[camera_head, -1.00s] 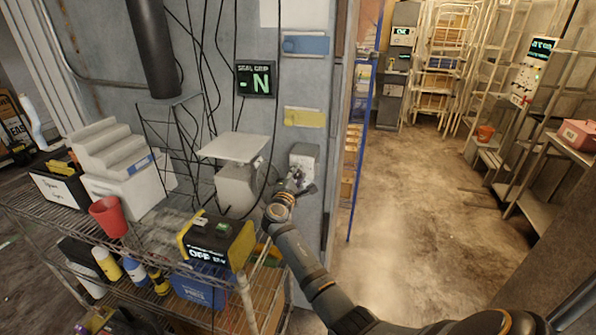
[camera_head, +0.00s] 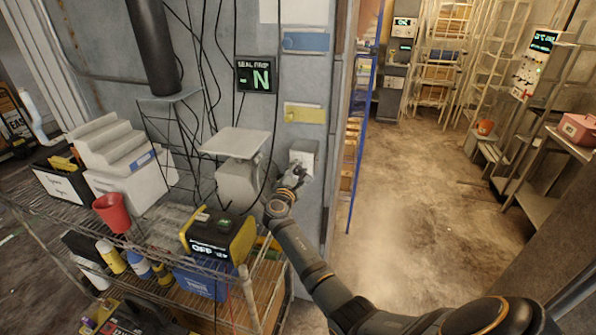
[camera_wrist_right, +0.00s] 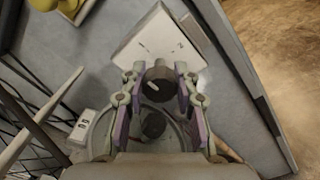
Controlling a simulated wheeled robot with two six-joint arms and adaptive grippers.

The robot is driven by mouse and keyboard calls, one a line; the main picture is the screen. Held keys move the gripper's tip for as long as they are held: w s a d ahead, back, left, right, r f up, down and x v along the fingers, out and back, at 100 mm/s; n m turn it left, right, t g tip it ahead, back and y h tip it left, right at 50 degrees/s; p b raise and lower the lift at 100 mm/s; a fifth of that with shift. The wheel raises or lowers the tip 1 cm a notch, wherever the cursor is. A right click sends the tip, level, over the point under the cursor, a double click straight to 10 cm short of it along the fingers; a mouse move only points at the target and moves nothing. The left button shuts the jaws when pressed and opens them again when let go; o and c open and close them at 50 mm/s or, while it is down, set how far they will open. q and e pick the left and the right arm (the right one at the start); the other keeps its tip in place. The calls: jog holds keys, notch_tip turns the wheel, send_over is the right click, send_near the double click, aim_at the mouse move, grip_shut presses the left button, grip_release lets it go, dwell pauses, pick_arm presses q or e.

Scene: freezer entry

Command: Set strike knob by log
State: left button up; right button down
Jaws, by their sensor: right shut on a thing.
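The strike knob is a dark round knob (camera_wrist_right: 159,84) with a pale pointer mark, on a white box (camera_wrist_right: 150,40) fixed to the grey door post. In the head view the box (camera_head: 303,150) shows on the post, with my right gripper (camera_head: 297,172) in front of it and hiding the knob. In the right wrist view my right gripper (camera_wrist_right: 158,92) has its two fingers on either side of the knob, shut on it. The seal grip display (camera_head: 256,76) reads "N" on the wall. I cannot make out a log. My left gripper is not in view.
A wire shelf (camera_head: 245,290) at the lower left holds a red cup (camera_head: 111,213), bottles and a yellow-black device (camera_head: 218,235) reading OFF. A pale platform (camera_head: 235,142) juts out left of the box. The doorway floor (camera_head: 400,200) is clear.

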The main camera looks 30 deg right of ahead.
jog(key=shift+f, duration=0.15)
jog(key=c, duration=1.1)
grip_release()
jog(key=shift+o, duration=0.6)
jog(key=v, duration=1.2)
